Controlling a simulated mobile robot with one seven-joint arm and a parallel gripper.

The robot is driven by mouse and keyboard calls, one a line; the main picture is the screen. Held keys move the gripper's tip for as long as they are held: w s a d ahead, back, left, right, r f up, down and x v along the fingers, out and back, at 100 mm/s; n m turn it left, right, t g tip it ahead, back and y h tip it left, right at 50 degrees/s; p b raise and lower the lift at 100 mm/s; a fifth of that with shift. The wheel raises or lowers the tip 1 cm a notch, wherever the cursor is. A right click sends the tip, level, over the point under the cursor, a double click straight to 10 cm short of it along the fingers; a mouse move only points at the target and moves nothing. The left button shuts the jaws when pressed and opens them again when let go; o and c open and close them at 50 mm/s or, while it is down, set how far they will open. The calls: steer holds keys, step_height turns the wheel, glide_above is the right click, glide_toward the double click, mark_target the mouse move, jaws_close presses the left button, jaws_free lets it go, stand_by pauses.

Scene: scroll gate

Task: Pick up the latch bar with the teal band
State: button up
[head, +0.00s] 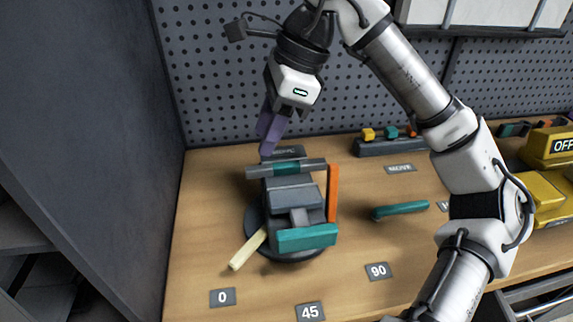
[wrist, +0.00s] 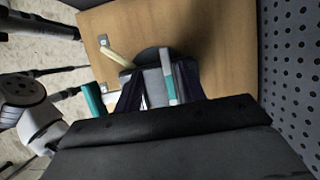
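The latch bar (head: 258,171) is a grey bar with a teal band around its middle. It lies level across the far top of a grey block-shaped fixture (head: 290,195) on a round dark base. In the wrist view the bar (wrist: 168,68) shows between the two dark fingers, closer to the right one. My gripper (head: 268,148) points down just above and behind the bar, with purplish fingers. The fingers stand apart in the wrist view (wrist: 160,95), and I see no grip on the bar. Whether a finger touches it I cannot tell.
The fixture carries a teal block (head: 307,238), an upright orange bar (head: 333,193) and a pale stick (head: 248,249). A loose teal bar (head: 400,210) lies to the right. A dark rack (head: 385,147) stands behind. A grey wall (head: 90,130) bounds the left.

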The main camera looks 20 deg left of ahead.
mark_target(253, 168)
steer(key=shift+w+p+x, duration=0.2)
steer(key=shift+p+x, duration=0.15)
steer(key=shift+x, duration=1.35)
steer(key=shift+w+p+x, duration=0.15)
steer(key=shift+p+x, duration=0.15)
steer(key=shift+x, duration=1.45)
steer(key=shift+c, duration=0.4)
jaws_close()
